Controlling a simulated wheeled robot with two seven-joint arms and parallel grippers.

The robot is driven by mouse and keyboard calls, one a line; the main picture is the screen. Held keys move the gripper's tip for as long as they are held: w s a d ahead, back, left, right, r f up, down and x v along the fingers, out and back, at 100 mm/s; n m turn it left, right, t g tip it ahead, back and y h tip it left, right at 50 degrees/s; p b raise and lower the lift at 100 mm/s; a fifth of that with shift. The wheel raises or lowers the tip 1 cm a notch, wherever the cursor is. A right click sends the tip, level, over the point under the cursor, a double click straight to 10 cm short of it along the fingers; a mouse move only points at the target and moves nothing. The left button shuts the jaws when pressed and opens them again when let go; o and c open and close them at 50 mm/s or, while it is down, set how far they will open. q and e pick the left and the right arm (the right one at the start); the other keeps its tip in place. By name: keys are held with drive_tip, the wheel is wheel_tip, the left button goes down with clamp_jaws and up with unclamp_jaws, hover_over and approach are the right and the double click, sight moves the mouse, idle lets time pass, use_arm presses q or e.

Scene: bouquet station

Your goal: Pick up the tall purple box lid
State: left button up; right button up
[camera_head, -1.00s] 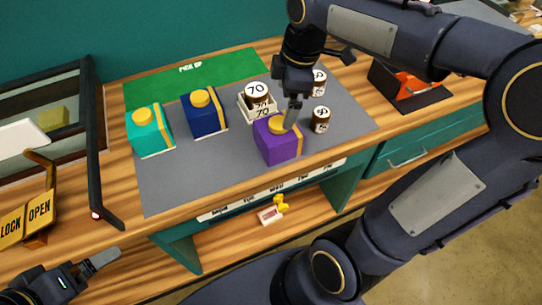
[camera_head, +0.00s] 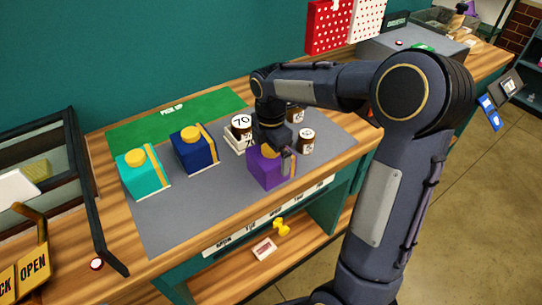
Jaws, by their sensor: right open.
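The purple box (camera_head: 266,173) stands on the grey mat (camera_head: 196,205), near its front right part. Its yellow knob is mostly hidden behind my right gripper (camera_head: 283,160). That gripper points down at the top of the box from above, with a finger along its right side. The gripper is open; I cannot tell whether its fingers touch the lid. A teal box (camera_head: 142,178) and a dark blue box (camera_head: 195,151), each with a yellow knob and stripe, stand to the left. My left gripper is not in view.
Brown jars with white lids stand close by, one (camera_head: 306,141) just right of the purple box and one marked 70 (camera_head: 241,124) behind it. A green pick up strip (camera_head: 175,117) lies at the back. A dark-framed case (camera_head: 88,190) stands at left.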

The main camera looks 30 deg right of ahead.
drive_tip(key=shift+f, duration=0.25)
drive_tip(key=c, duration=0.7)
drive_tip(key=shift+r, duration=0.15)
drive_tip(key=shift+c, duration=0.2)
